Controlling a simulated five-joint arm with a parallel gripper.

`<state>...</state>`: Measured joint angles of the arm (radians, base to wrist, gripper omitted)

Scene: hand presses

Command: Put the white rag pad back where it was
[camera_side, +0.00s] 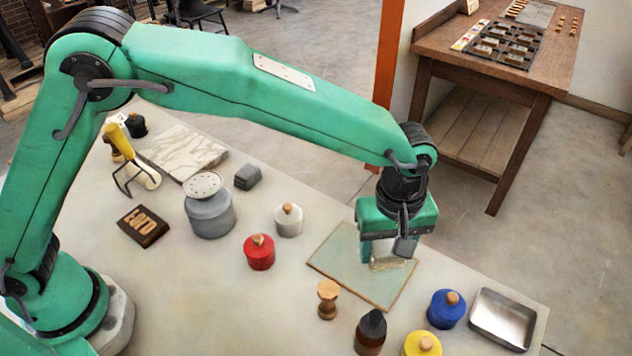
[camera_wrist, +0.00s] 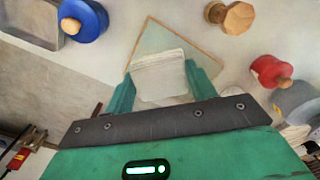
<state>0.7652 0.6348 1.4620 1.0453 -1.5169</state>
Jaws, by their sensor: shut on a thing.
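The white rag pad (camera_wrist: 160,78), a pale folded block with layered edges, is held between the two green fingers of my gripper (camera_wrist: 158,70) in the wrist view. In the side view my gripper (camera_side: 387,252) points down over the right part of a glass plate (camera_side: 345,262) with a thin wooden edge. The pad (camera_side: 392,256) shows between the fingers there, partly hidden by them. It is low over the plate; I cannot tell whether it touches it.
A wooden knob (camera_side: 327,299), a dark-topped tool (camera_side: 370,330), and yellow (camera_side: 422,345) and blue (camera_side: 446,309) pots stand in front. A metal tray (camera_side: 502,318) is at right. Red (camera_side: 259,254) and white (camera_side: 288,221) pots, a grey can (camera_side: 209,212) and grey block (camera_side: 247,177) stand left.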

